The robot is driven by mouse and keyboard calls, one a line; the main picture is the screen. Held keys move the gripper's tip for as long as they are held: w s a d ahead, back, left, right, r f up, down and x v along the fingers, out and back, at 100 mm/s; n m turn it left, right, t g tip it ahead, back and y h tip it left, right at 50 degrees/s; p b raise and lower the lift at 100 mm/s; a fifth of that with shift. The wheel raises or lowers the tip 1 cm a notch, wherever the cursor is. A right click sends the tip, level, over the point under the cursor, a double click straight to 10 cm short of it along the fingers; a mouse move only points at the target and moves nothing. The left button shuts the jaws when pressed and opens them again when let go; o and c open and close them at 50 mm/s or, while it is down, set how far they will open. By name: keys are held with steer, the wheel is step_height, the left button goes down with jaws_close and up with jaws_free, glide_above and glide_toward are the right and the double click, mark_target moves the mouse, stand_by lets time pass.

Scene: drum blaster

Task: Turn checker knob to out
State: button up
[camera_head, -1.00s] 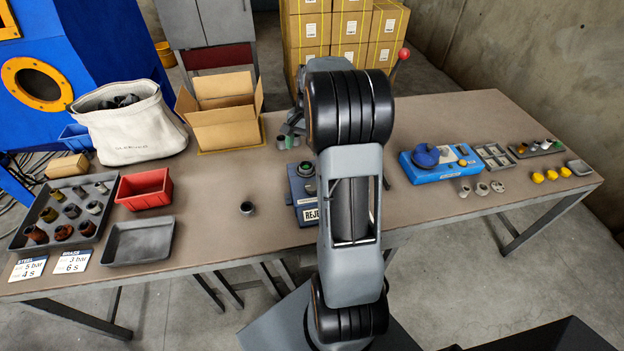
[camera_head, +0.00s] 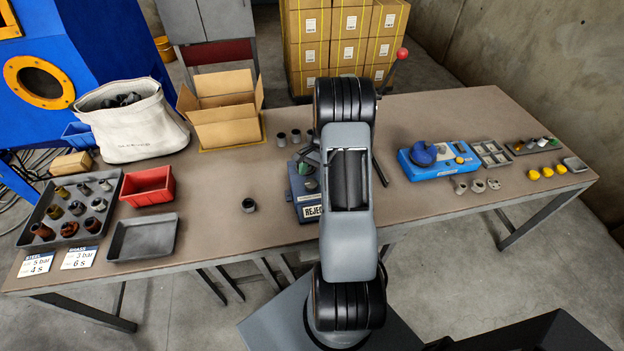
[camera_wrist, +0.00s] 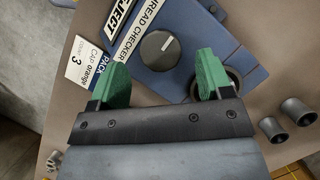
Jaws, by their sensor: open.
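The thread checker (camera_wrist: 215,40) is a blue box with a "THREAD CHECKER" label and a "REJECT" label. Its knob (camera_wrist: 158,54) is round and dark grey, with a short white mark toward the upper right in the wrist view. My gripper (camera_wrist: 161,82) is open, with green fingertips on either side of the knob's lower part in that picture; I see no contact. A dark round socket (camera_wrist: 234,84) on the checker is partly hidden behind the right finger. In the head view the checker (camera_head: 303,196) stands mid-table, partly covered by my arm. No "out" marking is readable.
A "PACK" card (camera_wrist: 88,64) lies beside the checker. Grey cylindrical parts (camera_wrist: 285,118) stand nearby. The table between has free room.

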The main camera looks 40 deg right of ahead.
mark_target(311, 183)
steer(key=shift+x, duration=1.55)
steer(key=c, duration=0.9)
